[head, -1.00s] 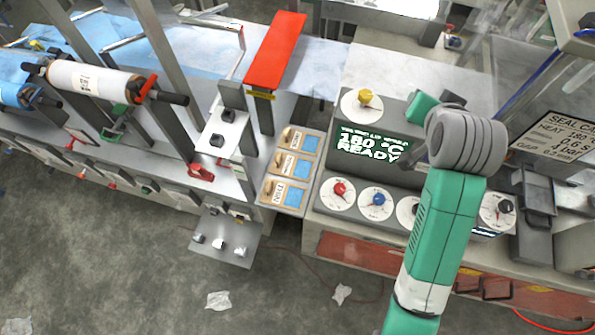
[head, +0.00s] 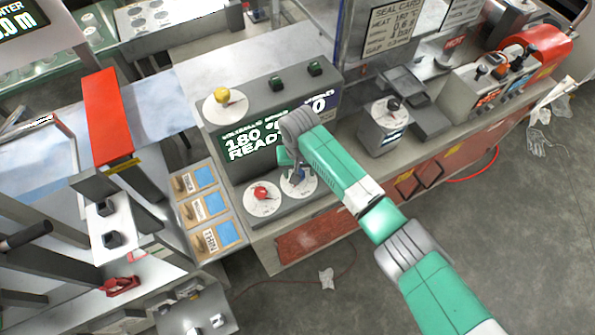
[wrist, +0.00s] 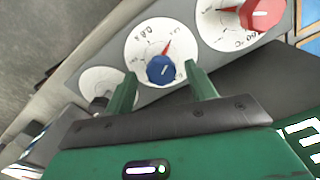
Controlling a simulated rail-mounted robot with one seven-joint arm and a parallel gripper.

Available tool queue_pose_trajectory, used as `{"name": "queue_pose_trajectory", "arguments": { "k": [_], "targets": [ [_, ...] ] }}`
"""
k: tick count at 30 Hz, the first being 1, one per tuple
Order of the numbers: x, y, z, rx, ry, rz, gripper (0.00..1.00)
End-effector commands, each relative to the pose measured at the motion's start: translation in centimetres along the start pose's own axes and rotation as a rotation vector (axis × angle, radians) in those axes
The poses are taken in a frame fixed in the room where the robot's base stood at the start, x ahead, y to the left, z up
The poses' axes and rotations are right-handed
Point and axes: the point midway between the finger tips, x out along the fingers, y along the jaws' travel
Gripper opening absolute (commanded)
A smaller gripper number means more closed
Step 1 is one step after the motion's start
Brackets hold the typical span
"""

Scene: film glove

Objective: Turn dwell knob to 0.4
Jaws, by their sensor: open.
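A blue knob (wrist: 160,70) sits on a white round dial (wrist: 137,48) in the wrist view. The dial carries a red pointer and a marking that looks like 0.8; I cannot read a dwell label. In the head view the blue knob (head: 297,179) is partly hidden by my gripper (head: 291,163). In the wrist view my gripper (wrist: 160,76) is open and empty, with one green finger to each side of the blue knob. Whether either finger touches the knob cannot be told.
A red knob (head: 262,193) with a °C dial is close beside the blue one. Another dial (wrist: 102,88) lies on its other side, partly behind a finger. A yellow knob (head: 222,96) and a display (head: 252,143) reading 180 and READY are farther back.

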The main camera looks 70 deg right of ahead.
Motion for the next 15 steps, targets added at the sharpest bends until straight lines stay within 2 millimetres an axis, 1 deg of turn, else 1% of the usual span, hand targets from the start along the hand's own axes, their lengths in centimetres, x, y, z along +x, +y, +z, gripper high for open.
{"name": "queue_pose_trajectory", "arguments": {
  "k": [1,3,10,12,14,15],
  "targets": [
    [0.45,0.02,0.02,0.000,-0.001,0.001,0.55],
    [0.70,0.00,0.00,0.000,0.000,0.000,0.55],
    [0.74,-0.03,0.00,0.000,0.001,-0.001,0.55],
    [0.73,-0.03,0.00,0.000,0.001,-0.001,0.42],
    [0.73,-0.03,0.00,0.000,0.001,-0.001,0.30],
    [0.73,-0.03,0.00,0.000,0.001,-0.001,0.22]
  ]
}}
